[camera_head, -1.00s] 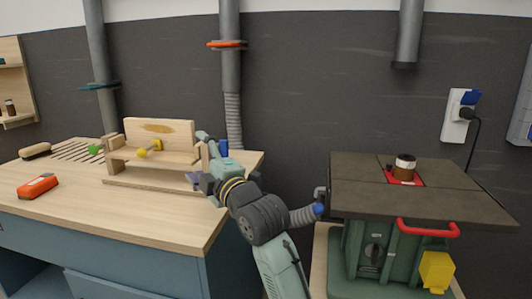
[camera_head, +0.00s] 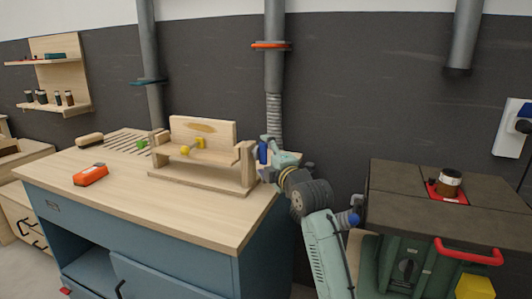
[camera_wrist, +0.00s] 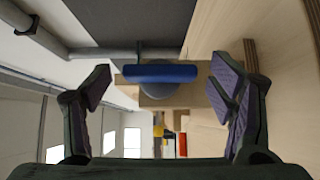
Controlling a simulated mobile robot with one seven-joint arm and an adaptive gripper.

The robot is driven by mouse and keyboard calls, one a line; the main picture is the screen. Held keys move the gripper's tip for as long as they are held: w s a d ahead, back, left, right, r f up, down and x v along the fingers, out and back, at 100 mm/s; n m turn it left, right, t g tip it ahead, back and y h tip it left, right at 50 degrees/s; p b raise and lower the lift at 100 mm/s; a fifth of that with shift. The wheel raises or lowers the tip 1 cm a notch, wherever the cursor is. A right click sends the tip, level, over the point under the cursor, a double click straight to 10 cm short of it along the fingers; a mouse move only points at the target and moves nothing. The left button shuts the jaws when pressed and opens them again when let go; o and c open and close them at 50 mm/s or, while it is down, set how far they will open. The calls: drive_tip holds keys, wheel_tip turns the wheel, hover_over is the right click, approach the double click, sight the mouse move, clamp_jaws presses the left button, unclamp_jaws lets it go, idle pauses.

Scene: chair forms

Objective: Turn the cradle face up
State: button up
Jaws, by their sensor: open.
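The cradle (camera_head: 218,143) is a pale wooden piece in a wooden stand (camera_head: 200,183) on the workbench. Its tall board with a darker oval patch stands upright, and a yellow clamp (camera_head: 199,143) sits at its front. A blue handle (camera_head: 263,152) is at its right end. My gripper (camera_head: 266,168) is beside that end, and its fingers are small and partly hidden there. In the wrist view my gripper (camera_wrist: 164,92) is open, with the blue handle (camera_wrist: 160,73) crosswise between the fingers, gaps showing on both sides. The handle's depth relative to the fingertips is unclear.
An orange tool (camera_head: 90,175) and a brush (camera_head: 89,140) lie on the workbench (camera_head: 150,210), whose front is clear. A ribbed hose (camera_head: 274,115) hangs behind the cradle. A green machine with a dark table (camera_head: 400,205) stands at the right.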

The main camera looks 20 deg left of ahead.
drive_tip(key=shift+w+a, duration=0.15)
drive_tip(key=c, duration=1.7)
